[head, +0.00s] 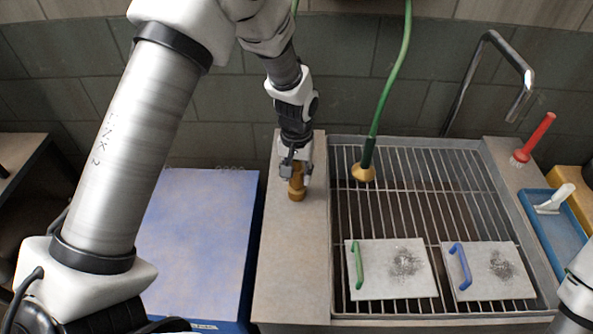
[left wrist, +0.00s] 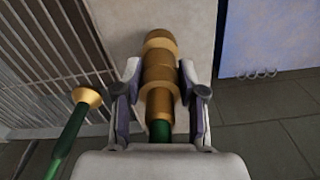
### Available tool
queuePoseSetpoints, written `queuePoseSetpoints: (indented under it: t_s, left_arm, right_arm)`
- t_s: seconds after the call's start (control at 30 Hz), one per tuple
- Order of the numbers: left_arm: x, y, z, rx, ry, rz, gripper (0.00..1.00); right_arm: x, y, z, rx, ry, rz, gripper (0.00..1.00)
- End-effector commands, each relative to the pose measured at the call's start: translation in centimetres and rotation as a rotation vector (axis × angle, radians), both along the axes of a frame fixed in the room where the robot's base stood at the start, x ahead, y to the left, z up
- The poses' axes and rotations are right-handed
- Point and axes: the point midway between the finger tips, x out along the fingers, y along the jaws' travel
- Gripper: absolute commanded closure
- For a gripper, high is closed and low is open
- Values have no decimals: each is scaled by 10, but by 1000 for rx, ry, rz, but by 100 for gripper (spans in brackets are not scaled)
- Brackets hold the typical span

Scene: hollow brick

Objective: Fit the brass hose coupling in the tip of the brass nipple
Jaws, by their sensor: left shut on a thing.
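My left gripper (head: 297,176) is shut on the brass hose coupling (left wrist: 158,102), with one finger on each side of it. A green hose end shows just below the coupling in the left wrist view. Beyond the coupling, in line with it, stepped brass that looks like the nipple (left wrist: 160,46) stands over the grey ledge. In the head view the nipple (head: 297,194) shows just under the fingertips. The two brass parts look lined up, but I cannot tell whether they touch or are joined. My right gripper is out of view.
Another green hose (head: 392,80) with a brass flared end (head: 363,173) hangs over the sink grate (head: 400,205), right of my gripper. Two plates with green and blue handles lie on the grate. A blue-topped surface (head: 200,240) is left of the grey ledge (head: 290,270).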

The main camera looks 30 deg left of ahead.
Motion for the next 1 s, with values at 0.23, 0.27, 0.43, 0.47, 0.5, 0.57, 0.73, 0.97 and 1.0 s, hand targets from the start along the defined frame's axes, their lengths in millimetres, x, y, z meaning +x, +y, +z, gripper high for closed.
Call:
queuePoseSetpoints:
  t_s: [0.23, 0.27, 0.43, 0.47, 0.5, 0.57, 0.73, 0.97, 1.0]
  left_arm:
    - [0, 0, -5, 0, 0, 0, 99]
    - [0, 0, -5, 0, 0, 0, 99]
    - [0, 0, -8, 0, 0, 0, 99]
    - [0, 0, -9, 0, 0, 0, 99]
    - [0, 0, -10, 0, 0, 0, 99]
    - [0, 0, -11, 0, -1, 0, 99]
    - [0, 0, -14, 0, -1, 0, 99]
    - [0, 0, -15, 0, -1, 0, 31]
    - [0, 0, -15, 0, -1, 0, 31]
  right_arm:
    - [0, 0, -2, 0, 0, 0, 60]
    - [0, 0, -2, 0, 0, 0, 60]
    - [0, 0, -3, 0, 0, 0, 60]
    - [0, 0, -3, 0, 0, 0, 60]
    - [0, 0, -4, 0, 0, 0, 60]
    - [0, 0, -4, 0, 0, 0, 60]
    - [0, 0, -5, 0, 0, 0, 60]
    - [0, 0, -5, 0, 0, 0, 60]
    - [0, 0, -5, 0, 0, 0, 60]
